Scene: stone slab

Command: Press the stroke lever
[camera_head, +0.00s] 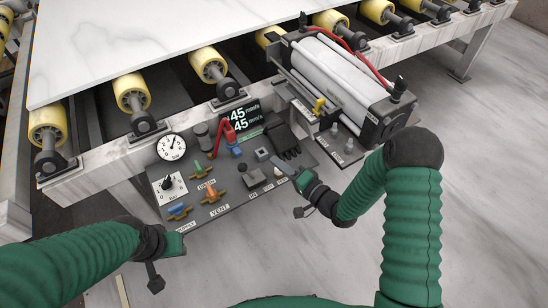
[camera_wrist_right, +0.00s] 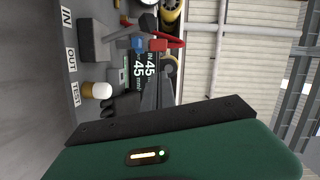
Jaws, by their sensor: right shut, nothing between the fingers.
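The control panel (camera_head: 225,185) lies tilted in front of the conveyor. A small grey lever block (camera_head: 252,177) with a dark knob sits at its lower right, above the IN and OUT labels. I take this as the stroke lever; in the right wrist view the grey block (camera_wrist_right: 93,40) shows at the upper left beside those labels. My right gripper (camera_head: 287,169) is shut and empty, just right of the lever and apart from it, over the panel's right edge near the TEST label. My left gripper (camera_head: 175,243) is at the panel's lower left; its fingers are not clear.
A round gauge (camera_head: 171,147), a red lever (camera_head: 222,133), coloured valve handles (camera_head: 210,195) and a digital display (camera_head: 240,117) crowd the panel. A white cylinder unit (camera_head: 340,80) stands behind at right. A white stone slab (camera_head: 130,45) rests on yellow rollers (camera_head: 131,92). The floor at right is clear.

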